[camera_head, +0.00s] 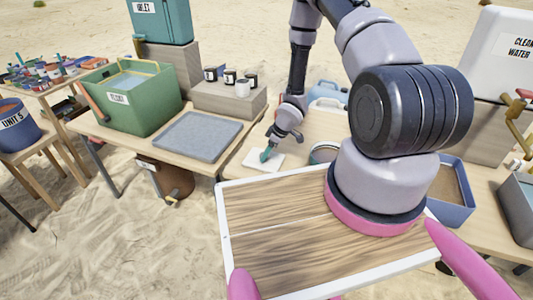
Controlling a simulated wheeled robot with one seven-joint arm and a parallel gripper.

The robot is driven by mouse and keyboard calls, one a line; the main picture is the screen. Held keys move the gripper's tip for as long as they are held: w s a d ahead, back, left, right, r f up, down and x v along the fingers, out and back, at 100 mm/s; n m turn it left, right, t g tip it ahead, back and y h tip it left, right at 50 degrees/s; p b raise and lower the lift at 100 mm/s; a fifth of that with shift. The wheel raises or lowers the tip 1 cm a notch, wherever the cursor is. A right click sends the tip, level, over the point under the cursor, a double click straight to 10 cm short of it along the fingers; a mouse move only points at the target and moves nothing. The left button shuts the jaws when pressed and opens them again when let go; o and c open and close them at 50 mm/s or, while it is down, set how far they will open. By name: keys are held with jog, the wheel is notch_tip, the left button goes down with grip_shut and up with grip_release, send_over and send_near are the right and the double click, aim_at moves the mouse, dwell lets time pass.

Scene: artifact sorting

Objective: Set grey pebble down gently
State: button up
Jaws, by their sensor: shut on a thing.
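My gripper (268,155) points down at the work table, with teal fingertips low over a small white slab (276,165). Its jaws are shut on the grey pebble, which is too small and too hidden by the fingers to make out. I cannot tell whether the pebble touches the slab.
A grey mat (199,136) and a green water tub (127,99) lie left of the slab. Small jars (230,78) stand on a block behind. A round dish (323,153) is close on the right, with a blue tray (450,212) beyond my arm.

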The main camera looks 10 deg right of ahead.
jog(key=shift+f, duration=0.2)
jog(key=o, duration=1.4)
jog(key=shift+c, duration=0.2)
jog(key=v, duration=1.2)
jog(key=shift+r, duration=0.15)
